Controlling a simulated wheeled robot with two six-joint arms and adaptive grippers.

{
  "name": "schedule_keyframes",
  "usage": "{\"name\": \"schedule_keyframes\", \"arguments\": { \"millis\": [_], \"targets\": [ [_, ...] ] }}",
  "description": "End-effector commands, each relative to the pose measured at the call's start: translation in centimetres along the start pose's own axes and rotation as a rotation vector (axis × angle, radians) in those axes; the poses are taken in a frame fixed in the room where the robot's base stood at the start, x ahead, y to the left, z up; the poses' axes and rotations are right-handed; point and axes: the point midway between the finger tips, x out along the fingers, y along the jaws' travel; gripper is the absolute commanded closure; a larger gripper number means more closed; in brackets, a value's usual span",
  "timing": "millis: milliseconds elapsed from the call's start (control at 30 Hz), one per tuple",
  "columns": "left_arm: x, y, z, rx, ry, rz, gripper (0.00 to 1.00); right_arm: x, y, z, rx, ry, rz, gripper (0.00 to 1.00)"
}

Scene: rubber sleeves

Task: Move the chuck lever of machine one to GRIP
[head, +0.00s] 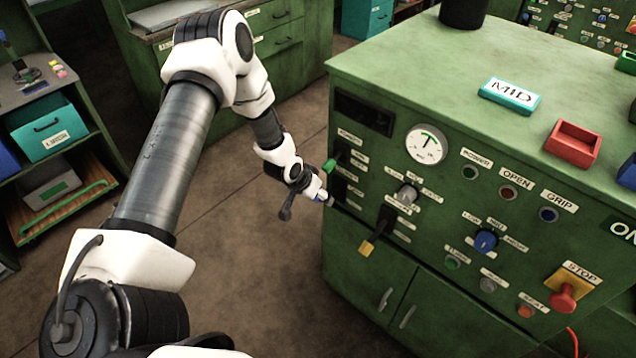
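A green machine (450,90) stands at the right, with a cut-off sign starting "ON" (624,229) at the right edge of its front panel. Levers sit at the panel's left: one with a green handle (330,165) and one with a yellow handle (366,249) pointing down. Their small labels are too blurred to read, so I cannot tell which is the chuck lever. Lamps labelled OPEN (508,193) and GRIP (548,214) sit further right. My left gripper (322,196) is at the panel's left edge, just below the green handle; its fingers are small and partly hidden. My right gripper is out of view.
A round gauge (426,144), a blue knob (485,240) and a red stop button (563,297) are on the panel. A teal MID block (510,95) and a red tray (573,143) sit on top. Shelves (50,130) stand at the left, with open floor between.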

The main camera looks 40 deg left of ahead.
Motion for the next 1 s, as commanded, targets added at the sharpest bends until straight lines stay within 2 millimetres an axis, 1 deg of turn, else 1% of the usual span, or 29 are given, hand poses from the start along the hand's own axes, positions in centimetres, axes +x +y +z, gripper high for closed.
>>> {"name": "schedule_keyframes", "arguments": {
  "millis": [233, 367, 700, 900, 1000],
  "targets": [
    [0.0, 0.0, 0.1, -0.001, -0.001, 0.000, 0.40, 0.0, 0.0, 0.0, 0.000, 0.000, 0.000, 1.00],
    [-1.0, -0.1, 0.0, -0.004, 0.000, -0.001, 0.40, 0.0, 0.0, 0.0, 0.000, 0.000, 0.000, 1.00],
    [-7.2, 0.0, -0.1, -0.010, 0.003, 0.000, 0.40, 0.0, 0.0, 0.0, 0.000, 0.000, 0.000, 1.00],
    [-10.1, 0.0, -0.2, -0.009, 0.006, 0.000, 0.40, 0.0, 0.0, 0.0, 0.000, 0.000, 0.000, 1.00],
    [-11.1, -0.1, -0.1, -0.008, 0.005, -0.001, 0.40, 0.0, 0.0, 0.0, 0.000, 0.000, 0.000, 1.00]
  ]
}}
